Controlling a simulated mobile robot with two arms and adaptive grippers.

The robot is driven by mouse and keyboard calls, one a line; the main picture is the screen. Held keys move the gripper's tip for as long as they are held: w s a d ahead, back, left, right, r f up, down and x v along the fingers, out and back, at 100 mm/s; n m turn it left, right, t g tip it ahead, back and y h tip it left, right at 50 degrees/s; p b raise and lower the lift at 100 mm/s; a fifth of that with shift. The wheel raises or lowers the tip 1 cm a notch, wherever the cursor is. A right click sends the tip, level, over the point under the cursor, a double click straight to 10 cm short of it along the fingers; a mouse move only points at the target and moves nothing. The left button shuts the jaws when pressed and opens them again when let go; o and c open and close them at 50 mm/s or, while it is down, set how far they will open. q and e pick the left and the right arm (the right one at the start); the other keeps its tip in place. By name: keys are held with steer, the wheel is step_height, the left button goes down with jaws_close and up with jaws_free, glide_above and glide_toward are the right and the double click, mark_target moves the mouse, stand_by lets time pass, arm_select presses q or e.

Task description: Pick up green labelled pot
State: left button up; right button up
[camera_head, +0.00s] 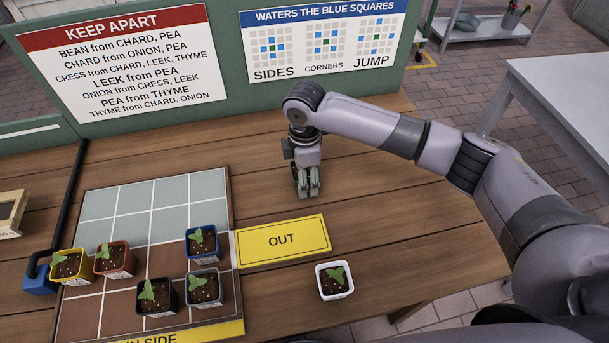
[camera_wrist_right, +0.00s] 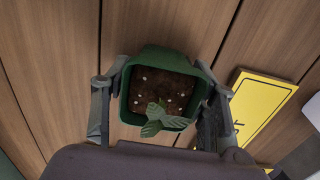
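The dark green pot (camera_wrist_right: 165,58) shows from above in the right wrist view, with dark soil, pale specks and a small leafy seedling. My right gripper (camera_wrist_right: 168,88) has one finger on each side of the pot, close to its walls. Whether both fingers press on it is unclear. In the head view my right gripper (camera_head: 308,190) points down at the table behind the OUT sign, and I cannot make out the green pot there. No label shows on the pot. My left gripper is not in view.
The yellow OUT sign (camera_head: 282,240) lies just in front of my right gripper. A white pot (camera_head: 334,281) stands to its right. Several potted seedlings stand on the tiled grid (camera_head: 125,200) at left. A green board (camera_head: 226,60) rises behind. Table right of the gripper is clear.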

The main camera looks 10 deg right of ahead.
steer(key=c, duration=0.8)
steer(key=shift+r, duration=0.1)
steer(key=shift+c, duration=0.3)
